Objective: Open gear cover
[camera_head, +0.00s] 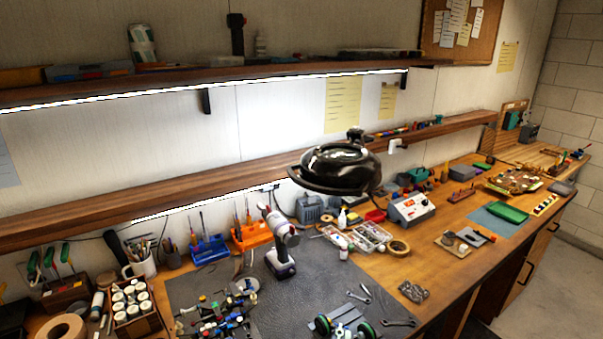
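A partly built car chassis (345,322) with black wheels and green hubs sits on the dark grey work mat (320,275) at the bottom edge, cut off by the frame. Another cluster of small mechanical parts (218,318) in blue, red and black lies on the mat to its left. I cannot make out the gear cover, or whether it is open or shut. My gripper is not in view.
A cordless drill (281,250) stands upright on the mat. A black round lamp-like object (342,167) hangs above the bench. Wrenches (398,322) lie beside the chassis. A bottle crate (133,308) and a tape roll (62,330) stand at the left.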

